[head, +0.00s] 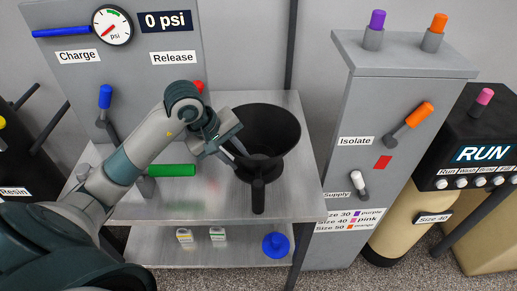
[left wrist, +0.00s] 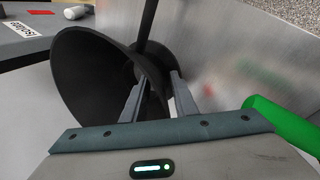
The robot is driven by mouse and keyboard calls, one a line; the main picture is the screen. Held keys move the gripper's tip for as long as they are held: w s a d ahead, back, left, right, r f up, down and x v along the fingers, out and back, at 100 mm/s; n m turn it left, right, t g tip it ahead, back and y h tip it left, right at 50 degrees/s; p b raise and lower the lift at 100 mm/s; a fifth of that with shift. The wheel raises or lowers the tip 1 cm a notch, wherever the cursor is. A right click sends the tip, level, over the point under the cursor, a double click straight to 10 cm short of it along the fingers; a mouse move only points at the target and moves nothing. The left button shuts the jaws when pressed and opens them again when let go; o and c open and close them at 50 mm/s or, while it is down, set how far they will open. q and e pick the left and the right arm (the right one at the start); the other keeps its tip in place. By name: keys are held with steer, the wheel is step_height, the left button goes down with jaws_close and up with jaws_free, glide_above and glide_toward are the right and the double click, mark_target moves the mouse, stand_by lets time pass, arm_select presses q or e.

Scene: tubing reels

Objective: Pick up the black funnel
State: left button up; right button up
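The black funnel (head: 265,127) stands at the right of the grey metal table, its wide mouth up and its handle (head: 258,192) pointing toward me. My left gripper (head: 238,155) is at the funnel's left side, close to its lower part. In the left wrist view the funnel (left wrist: 85,85) fills the upper left. The two fingers of my left gripper (left wrist: 162,95) are apart there, with part of the dark funnel showing between them. I cannot tell whether the fingers touch it. My right gripper is not in view.
The metal table (head: 285,180) has a green handle (head: 170,170) left of the funnel, also in the left wrist view (left wrist: 275,120). A grey cabinet (head: 390,90) stands close on the right. A lower shelf (head: 200,257) holds small boxes and a blue object (head: 276,246).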

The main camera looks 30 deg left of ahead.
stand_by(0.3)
arm_select(q)
jaws_close()
steer(key=shift+r, duration=0.1)
